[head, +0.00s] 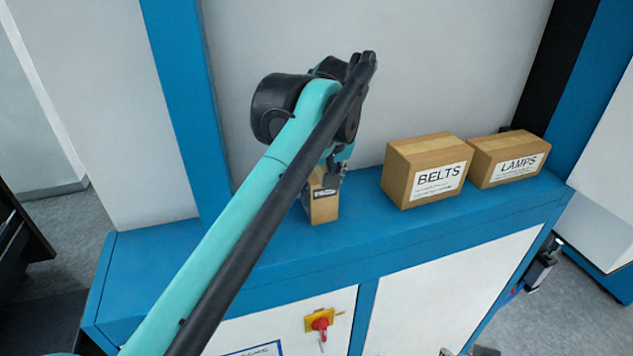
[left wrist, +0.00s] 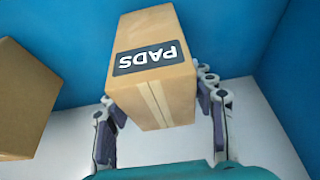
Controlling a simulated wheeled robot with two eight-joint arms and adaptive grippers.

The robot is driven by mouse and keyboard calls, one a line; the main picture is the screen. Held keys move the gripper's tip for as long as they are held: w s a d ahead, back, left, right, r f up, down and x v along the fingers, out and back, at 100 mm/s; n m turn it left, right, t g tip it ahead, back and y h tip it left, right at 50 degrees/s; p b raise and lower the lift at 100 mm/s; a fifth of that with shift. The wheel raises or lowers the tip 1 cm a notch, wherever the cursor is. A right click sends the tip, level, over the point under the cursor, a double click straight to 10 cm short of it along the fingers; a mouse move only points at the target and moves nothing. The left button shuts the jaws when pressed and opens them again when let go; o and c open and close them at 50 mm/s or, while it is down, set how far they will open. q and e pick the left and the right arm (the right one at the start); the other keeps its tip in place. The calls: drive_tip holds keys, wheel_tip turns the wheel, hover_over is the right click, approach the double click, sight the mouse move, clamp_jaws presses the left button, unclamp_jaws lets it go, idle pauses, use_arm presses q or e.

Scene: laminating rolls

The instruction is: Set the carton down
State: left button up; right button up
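The small brown PADS carton (head: 323,209) is at the blue ledge (head: 283,249), left of the BELTS box. In the left wrist view the carton (left wrist: 152,84) shows its dark PADS label upside down. My left gripper (head: 328,182) reaches it from above, and the arm hides part of it. In the left wrist view one finger of my left gripper (left wrist: 160,105) is on each side of the carton, seemingly against its sides. I cannot tell whether the carton's underside touches the ledge. My right gripper is not in view.
The BELTS box (head: 407,191) and the LAMPS box (head: 489,177) stand on the ledge to the right. A white wall panel (head: 430,60) rises behind. A red switch (head: 320,323) is on the front below. The ledge's left part is clear.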

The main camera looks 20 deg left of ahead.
use_arm(q)
drive_tip(key=shift+o, duration=0.2)
drive_tip(key=shift+r, duration=0.1)
drive_tip(key=shift+r, duration=0.2)
drive_tip(key=b+v, duration=0.1)
drive_tip(key=v, duration=1)
drive_tip(key=shift+s+r, duration=0.1)
drive_tip(key=shift+r, duration=0.25)
